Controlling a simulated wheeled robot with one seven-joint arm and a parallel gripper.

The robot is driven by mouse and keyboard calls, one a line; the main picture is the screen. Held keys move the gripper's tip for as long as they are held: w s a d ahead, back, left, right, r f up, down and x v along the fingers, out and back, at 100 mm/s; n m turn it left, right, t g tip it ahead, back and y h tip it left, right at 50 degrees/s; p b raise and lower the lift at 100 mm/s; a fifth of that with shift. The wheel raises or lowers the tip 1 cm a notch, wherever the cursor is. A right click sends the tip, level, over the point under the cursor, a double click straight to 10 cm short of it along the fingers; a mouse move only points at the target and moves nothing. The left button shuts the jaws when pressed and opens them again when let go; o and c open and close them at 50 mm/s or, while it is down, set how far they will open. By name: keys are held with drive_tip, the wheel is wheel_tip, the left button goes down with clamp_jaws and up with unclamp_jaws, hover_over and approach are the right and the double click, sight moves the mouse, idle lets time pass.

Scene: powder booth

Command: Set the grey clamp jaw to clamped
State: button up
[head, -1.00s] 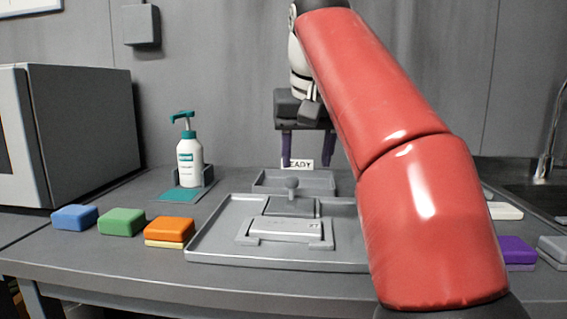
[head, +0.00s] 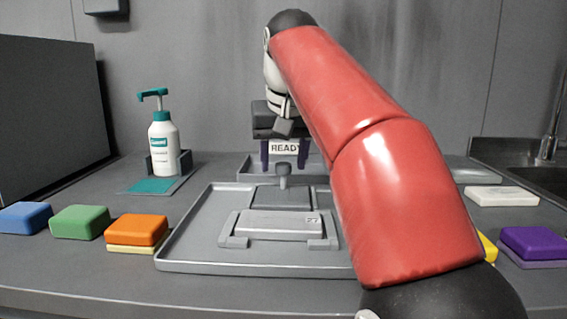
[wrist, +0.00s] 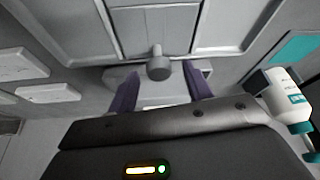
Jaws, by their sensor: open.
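The grey clamp jaw (head: 284,196) is a flat slab with an upright round knob (head: 283,172), in the grey tray (head: 190,232) behind a pale block marked 27 (head: 280,224). In the wrist view the jaw (wrist: 155,28) is at the top and the knob (wrist: 158,66) shows between my fingers in the picture. My gripper (head: 284,162) has dark purple fingers, spread apart and empty. It points down above or just behind the knob; the exact gap is unclear. In the wrist view my gripper (wrist: 161,88) shows both fingers apart from the knob.
A READY sign (head: 287,149) stands behind my fingers. A soap bottle (head: 163,145) is at left back. Blue (head: 24,217), green (head: 80,221) and orange (head: 136,230) blocks lie left of the tray. A purple block (head: 532,242) and a sink (head: 540,180) are at right.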

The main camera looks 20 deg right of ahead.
drive_tip(key=shift+f, duration=0.1)
clamp_jaws()
drive_tip(key=shift+s+a, duration=0.2)
drive_tip(key=shift+s, duration=0.4)
drive_tip(key=shift+s+a, duration=0.2)
drive_tip(key=shift+s, duration=0.4)
unclamp_jaws()
drive_tip(key=p+v, duration=0.2)
drive_tip(key=v, duration=0.5)
drive_tip(key=shift+r, duration=0.35)
